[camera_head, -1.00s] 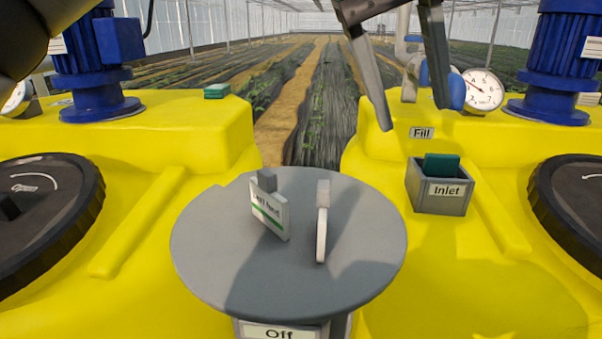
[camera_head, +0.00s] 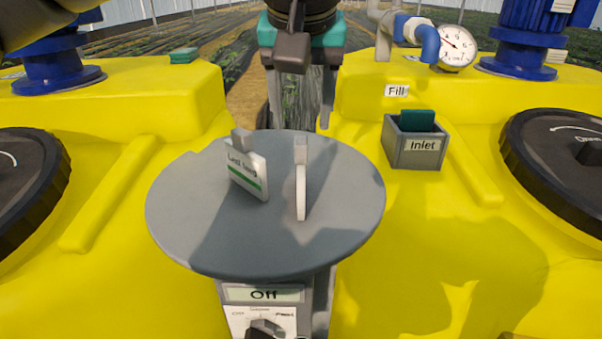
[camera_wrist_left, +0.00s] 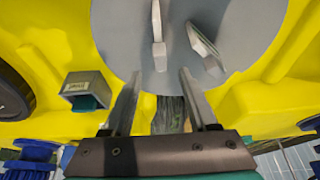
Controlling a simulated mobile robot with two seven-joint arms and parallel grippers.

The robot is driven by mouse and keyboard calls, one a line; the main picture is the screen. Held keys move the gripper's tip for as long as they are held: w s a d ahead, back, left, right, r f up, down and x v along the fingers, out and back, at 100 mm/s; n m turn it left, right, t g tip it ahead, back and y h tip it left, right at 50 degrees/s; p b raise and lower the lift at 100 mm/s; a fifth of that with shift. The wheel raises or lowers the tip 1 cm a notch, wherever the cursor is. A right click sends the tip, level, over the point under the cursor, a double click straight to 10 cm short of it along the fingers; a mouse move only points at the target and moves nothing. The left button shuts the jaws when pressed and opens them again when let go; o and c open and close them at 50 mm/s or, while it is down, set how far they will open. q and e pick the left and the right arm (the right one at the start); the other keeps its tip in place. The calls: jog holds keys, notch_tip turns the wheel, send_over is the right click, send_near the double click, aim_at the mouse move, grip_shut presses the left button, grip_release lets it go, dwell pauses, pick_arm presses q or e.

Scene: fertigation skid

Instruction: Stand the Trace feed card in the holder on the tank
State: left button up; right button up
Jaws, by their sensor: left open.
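The left card (camera_head: 247,174) has a green stripe and small lettering that I cannot read surely. The right card (camera_head: 301,190) is edge-on, its face hidden, so I cannot tell which is Trace feed. Both show in the left wrist view, the edge-on card (camera_wrist_left: 158,32) and the slanted card (camera_wrist_left: 205,46). A grey box holder labelled Inlet (camera_head: 397,150) sits on the right yellow tank, with a dark green piece in it. My left gripper (camera_head: 300,115) is open and empty, pointing down behind the table's far edge, apart from both cards.
A panel reading Off (camera_head: 263,294) with a dark knob sits under the table. Blue pumps, a gauge (camera_head: 456,47) and a Fill label (camera_head: 397,90) stand behind. A green block (camera_head: 183,55) lies on the left tank. The table's front half is clear.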

aim_at(301, 140)
pick_arm(q)
jog(key=x, duration=0.5)
jog(key=shift+s+a+f, duration=0.1)
jog(key=shift+s+f, duration=0.15)
grip_shut()
dwell(1.2)
